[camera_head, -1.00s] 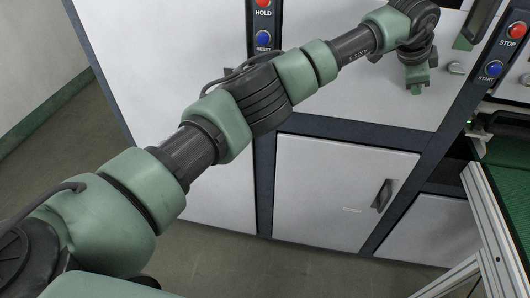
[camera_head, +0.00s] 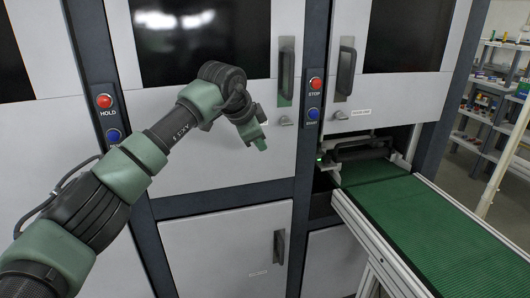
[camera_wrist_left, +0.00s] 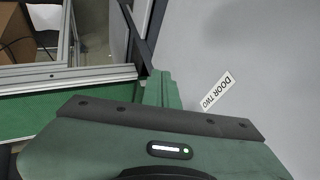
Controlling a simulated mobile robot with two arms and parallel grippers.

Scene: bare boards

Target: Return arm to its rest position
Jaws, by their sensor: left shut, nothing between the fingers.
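My left arm comes in from the lower left of the head view and reaches across the front of a grey machine cabinet (camera_head: 215,160). My left gripper (camera_head: 261,143) is at the arm's far end, in front of a light panel and left of the STOP button. Its green fingers are together and hold nothing. In the left wrist view the shut fingers (camera_wrist_left: 161,90) point up the picture, beside a panel labelled DOOR TWO (camera_wrist_left: 216,91). My right gripper is in neither view.
A green conveyor belt (camera_head: 430,222) runs from an opening in the cabinet toward the lower right. Red STOP (camera_head: 316,84) and HOLD (camera_head: 104,101) buttons sit on dark posts. Door handles (camera_head: 286,72) stick out. Shelves with small items (camera_head: 490,90) stand at the far right.

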